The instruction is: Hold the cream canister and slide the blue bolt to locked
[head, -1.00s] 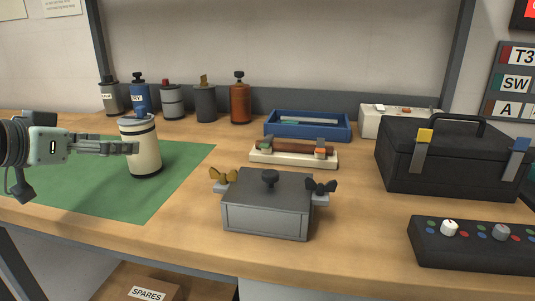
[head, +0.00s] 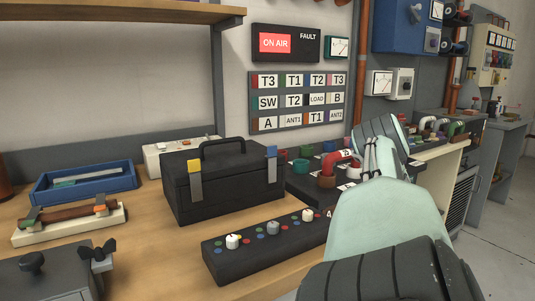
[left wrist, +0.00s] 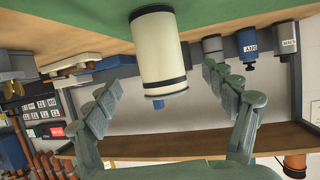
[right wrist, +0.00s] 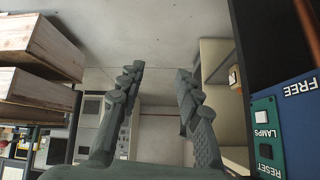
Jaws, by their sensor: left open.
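The cream canister (left wrist: 158,52), with dark bands and a small blue part at its top end, shows upside down in the left wrist view by the green mat (left wrist: 62,14). My left gripper (left wrist: 164,78) is open, its fingers to either side of the canister with gaps between. The canister is out of the head view. My right gripper (right wrist: 160,72) is open and empty in the right wrist view, beside a blue panel (right wrist: 288,110) marked FREE, LAMPS and RESET. My right arm (head: 385,225) reaches away in the head view. I cannot make out a blue bolt.
A black case (head: 225,180), a knob box (head: 268,240), a blue tray (head: 85,184) and a grey box (head: 45,280) stand on the bench. A blue cabinet (head: 402,28) is on the far wall. Wooden boxes (right wrist: 35,50) are left of the right gripper.

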